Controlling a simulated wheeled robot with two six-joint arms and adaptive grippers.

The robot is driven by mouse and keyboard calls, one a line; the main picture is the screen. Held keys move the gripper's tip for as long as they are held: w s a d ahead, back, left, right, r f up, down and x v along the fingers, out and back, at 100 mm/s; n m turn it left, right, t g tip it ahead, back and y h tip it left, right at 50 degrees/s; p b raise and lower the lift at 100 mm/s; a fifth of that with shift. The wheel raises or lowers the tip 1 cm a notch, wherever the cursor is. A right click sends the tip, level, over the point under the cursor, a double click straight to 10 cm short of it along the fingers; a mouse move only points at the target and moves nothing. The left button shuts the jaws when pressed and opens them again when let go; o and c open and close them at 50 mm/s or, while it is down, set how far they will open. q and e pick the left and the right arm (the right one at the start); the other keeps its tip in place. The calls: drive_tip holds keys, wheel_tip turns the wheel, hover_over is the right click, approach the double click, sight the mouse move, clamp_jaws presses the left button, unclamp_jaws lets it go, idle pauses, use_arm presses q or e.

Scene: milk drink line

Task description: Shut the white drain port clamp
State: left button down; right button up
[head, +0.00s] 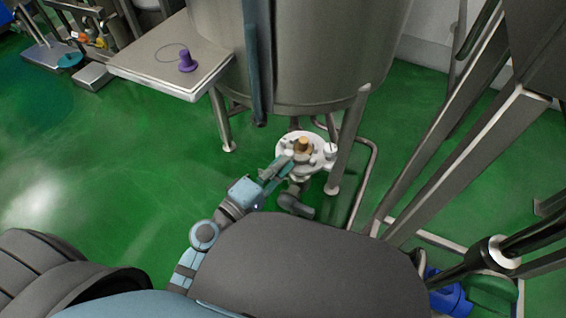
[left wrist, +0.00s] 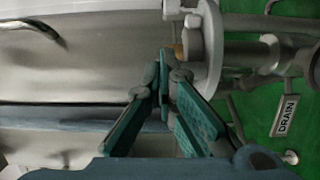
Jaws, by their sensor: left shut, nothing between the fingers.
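The white drain port clamp (head: 322,158) is a round flanged piece with a brass-coloured knob (head: 303,145) in its middle, low under the steel tank. In the left wrist view the white clamp (left wrist: 208,45) shows edge-on at the upper middle, partly cut off by the top edge. My left gripper (head: 283,165) is at the clamp's left side in the head view. In the left wrist view its teal fingers (left wrist: 167,70) meet at the tips, empty, close beside the clamp. I cannot tell whether they touch it. My right gripper is not in view.
The steel tank (head: 300,50) stands above the clamp, with a leg (head: 348,140) close to its right. A pipe (head: 362,185) runs beside that leg. A DRAIN tag (left wrist: 286,115) hangs near the clamp. A steel shelf (head: 160,75) juts out left. Green floor (head: 120,150) is open at left.

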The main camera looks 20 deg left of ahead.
use_arm(q)
drive_tip(key=shift+d, duration=0.35)
idle(0.6)
